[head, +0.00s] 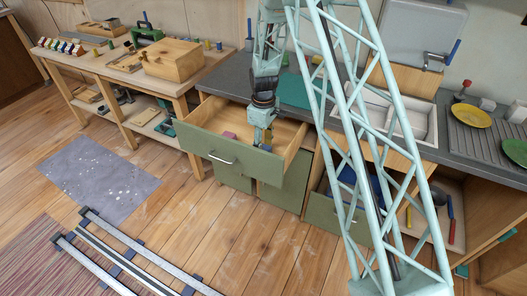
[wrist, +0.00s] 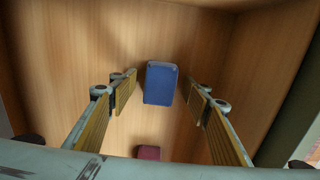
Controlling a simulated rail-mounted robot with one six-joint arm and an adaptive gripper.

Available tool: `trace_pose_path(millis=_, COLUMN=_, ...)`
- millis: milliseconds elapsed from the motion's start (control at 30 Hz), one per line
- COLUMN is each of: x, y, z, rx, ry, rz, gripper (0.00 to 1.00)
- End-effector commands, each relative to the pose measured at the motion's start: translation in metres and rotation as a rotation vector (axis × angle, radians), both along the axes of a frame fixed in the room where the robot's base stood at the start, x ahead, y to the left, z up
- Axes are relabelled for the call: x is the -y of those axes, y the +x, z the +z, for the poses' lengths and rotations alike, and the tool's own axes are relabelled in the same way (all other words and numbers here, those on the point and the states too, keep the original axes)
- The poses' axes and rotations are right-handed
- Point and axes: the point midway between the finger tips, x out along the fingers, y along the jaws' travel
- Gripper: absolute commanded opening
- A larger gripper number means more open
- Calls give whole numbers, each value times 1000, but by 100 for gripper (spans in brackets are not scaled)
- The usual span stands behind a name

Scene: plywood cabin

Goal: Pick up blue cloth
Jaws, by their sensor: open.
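My gripper (head: 262,138) reaches down into an open drawer (head: 205,146) with a green front. In the wrist view its two fingers stand wide apart, with the gap between them (wrist: 164,98) empty at the tips. A blue, folded-looking rectangular thing, which I take for the blue cloth (wrist: 160,82), lies on the wooden drawer floor, in line with the gap. I cannot tell how far below the fingertips it is. In the head view it is not clearly seen; my gripper may hide it.
A dark red block (wrist: 148,152) lies in the same drawer; it looks pink in the head view (head: 229,136). The drawer walls stand close around my gripper. A lower drawer (head: 335,217) at the right is open with blue things inside. The grey counter (head: 235,82) lies behind.

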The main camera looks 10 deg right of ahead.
Motion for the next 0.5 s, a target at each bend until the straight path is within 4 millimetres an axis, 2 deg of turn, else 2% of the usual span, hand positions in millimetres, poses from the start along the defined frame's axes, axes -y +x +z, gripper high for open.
trace_pose_path(millis=200, x=0, y=0, z=0, rx=0, ry=0, rz=0, gripper=44)
trace_pose_path(millis=500, x=0, y=0, z=0, rx=0, ry=0, rz=0, gripper=19)
